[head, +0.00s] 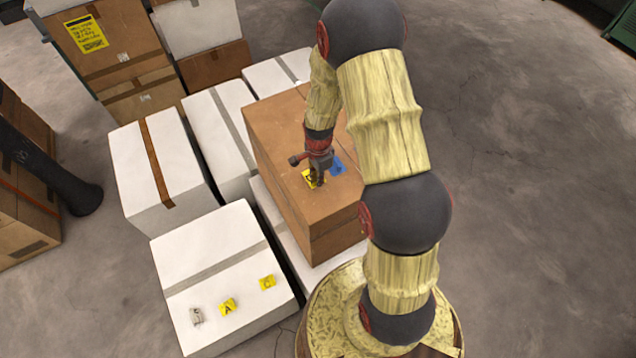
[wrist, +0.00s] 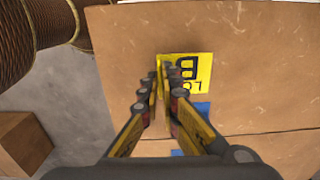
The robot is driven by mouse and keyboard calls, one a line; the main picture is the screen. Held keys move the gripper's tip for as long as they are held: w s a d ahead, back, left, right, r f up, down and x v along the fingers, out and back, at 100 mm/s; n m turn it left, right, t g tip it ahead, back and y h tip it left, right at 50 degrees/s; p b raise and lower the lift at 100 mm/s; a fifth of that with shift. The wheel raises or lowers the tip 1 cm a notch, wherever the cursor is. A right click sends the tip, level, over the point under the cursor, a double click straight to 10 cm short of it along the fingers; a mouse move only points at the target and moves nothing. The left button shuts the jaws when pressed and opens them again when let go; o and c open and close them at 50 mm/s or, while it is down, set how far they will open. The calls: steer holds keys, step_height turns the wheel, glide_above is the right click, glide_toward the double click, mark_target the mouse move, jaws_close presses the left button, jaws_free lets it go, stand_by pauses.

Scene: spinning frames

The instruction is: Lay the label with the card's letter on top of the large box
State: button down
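The large brown box (head: 290,125) stands left of my arm, its top facing up. A yellow label with a black B (wrist: 190,70) is at its top; it also shows in the head view (head: 309,179). It looks flat against the top, but a small gap cannot be ruled out. My gripper (wrist: 162,76) points down at it, its fingertips nearly together around a thin yellow part at the label's edge. The A label (head: 228,307) and C label (head: 267,282) lie on the front white box (head: 215,255). The card's letter is not readable.
A blue patch (head: 336,165) is on the large box beside the label; part of it shows in the wrist view (wrist: 203,109). A small grey item (head: 196,317) is on the front white box. More white and brown boxes stand behind and left. Floor at right is clear.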

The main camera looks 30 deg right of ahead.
steer(key=shift+w+f+p, duration=0.1)
steer(key=shift+f+p, duration=0.3)
steer(key=shift+f, duration=1.3)
steer(key=shift+f, duration=0.15)
steer(key=c, duration=2)
jaws_free()
steer(key=shift+c, duration=0.2)
